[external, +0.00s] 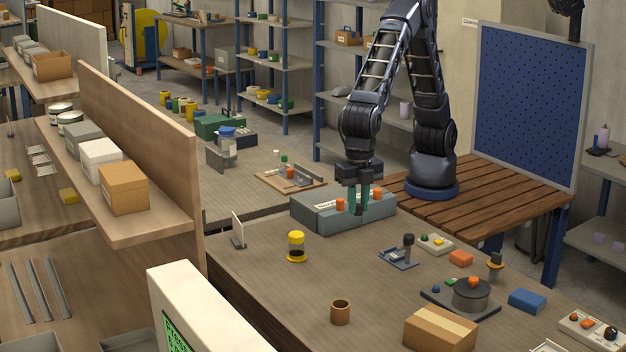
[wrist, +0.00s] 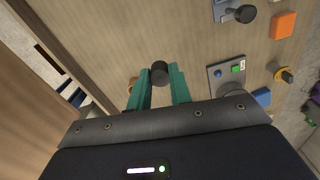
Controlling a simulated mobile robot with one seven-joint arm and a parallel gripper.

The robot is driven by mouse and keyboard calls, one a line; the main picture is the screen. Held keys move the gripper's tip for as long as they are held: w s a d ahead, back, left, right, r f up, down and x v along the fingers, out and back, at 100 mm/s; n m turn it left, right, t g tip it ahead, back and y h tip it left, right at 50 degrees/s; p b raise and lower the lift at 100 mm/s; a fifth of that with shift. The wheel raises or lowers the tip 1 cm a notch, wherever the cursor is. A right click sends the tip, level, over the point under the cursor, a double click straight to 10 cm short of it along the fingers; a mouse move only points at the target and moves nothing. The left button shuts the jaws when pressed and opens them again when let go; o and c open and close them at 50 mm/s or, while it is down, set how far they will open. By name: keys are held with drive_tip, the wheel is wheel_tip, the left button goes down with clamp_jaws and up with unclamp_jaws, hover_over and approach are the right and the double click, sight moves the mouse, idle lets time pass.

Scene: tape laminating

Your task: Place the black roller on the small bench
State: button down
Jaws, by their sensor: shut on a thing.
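My gripper (external: 358,207) points down with its teal fingers in front of the grey box on the main worktable (external: 310,260). It is shut on the black roller, a short dark cylinder (external: 358,228) whose lower end shows below the fingers. In the wrist view the roller (wrist: 159,72) sits between the teal fingertips of my gripper (wrist: 161,82), over the wooden tabletop. Most of its length is hidden by the fingers. I cannot tell for sure which thing is the small bench; a low slatted wooden table (external: 510,190) stands at the right, with my arm's base on it.
The grey box (external: 375,221) with orange pieces stands behind my gripper. A dark stand with a black knob (external: 400,258), a turntable station (external: 460,297), a brown cup (external: 340,312), a yellow-black cylinder (external: 296,247) and a cardboard box (external: 440,330) stand around.

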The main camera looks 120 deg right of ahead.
drive_tip(key=w+d+m, duration=0.2)
drive_tip(key=w+d, duration=0.1)
drive_tip(key=d, duration=1)
drive_tip(key=w+d+m, duration=0.2)
drive_tip(key=w+d, duration=0.1)
drive_tip(key=d, duration=1.1)
drive_tip(key=w+d+m, duration=0.2)
drive_tip(key=w+d, duration=0.2)
drive_tip(key=d, duration=0.9)
drive_tip(key=s+d+m, duration=0.2)
drive_tip(key=s+d, duration=0.1)
drive_tip(key=d, duration=0.7)
drive_tip(key=s+d+m, duration=0.1)
drive_tip(key=s+d, duration=0.2)
drive_tip(key=d, duration=0.7)
drive_tip(key=s+d+m, duration=0.2)
drive_tip(key=s+d, duration=0.1)
drive_tip(key=d, duration=0.7)
drive_tip(key=m, duration=0.7)
hover_over(268, 152)
drive_tip(key=f, duration=1.9)
drive_tip(key=shift+a+f, duration=0.2)
drive_tip(key=shift+f, duration=0.2)
drive_tip(key=shift+f, duration=0.15)
